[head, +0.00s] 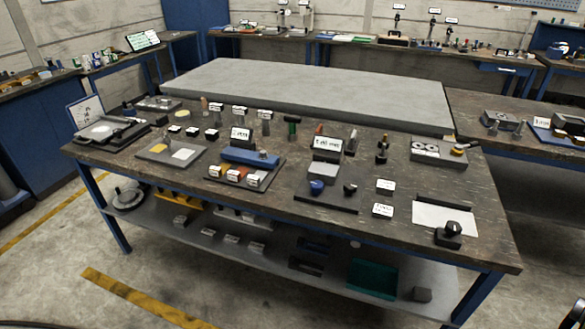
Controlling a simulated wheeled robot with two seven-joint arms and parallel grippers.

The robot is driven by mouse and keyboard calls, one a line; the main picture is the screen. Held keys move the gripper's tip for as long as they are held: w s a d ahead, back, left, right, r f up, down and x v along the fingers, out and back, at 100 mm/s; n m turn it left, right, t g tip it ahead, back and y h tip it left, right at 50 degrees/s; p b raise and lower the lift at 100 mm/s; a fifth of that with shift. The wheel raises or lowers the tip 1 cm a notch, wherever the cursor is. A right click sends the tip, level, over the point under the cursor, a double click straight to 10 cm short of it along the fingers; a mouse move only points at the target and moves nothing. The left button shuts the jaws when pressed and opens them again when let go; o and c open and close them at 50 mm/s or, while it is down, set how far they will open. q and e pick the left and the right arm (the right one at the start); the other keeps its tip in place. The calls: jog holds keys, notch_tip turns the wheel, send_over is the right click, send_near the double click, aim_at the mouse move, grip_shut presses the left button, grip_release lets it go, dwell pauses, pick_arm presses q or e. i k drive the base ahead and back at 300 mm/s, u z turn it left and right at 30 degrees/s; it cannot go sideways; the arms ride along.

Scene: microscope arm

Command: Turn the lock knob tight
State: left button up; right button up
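Several small knob-like parts stand on the workbench (390,235), and I cannot tell for sure which is the lock knob. A black knob on a dark block (449,234) stands at the front right, by a white sheet (430,216). A round blue knob (317,187) and a small black knob (350,189) stand near the front middle. A dark upright part (382,150) stands farther back. How tight any knob is does not show. No microscope arm can be made out clearly. Neither of my grippers is in view.
A blue-topped fixture (250,157) and a small display (327,145) stand mid-bench. A grey box with round openings (437,151) is at the right. A lower shelf holds a green tray (372,279). Floor shows in front, with a yellow stripe (140,299).

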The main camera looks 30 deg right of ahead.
aim_at(349, 188)
jog(key=u, duration=0.15)
jog(key=i, duration=0.8)
jog(key=z, duration=0.7)
jog(key=i, duration=0.55)
jog(key=z, duration=0.55)
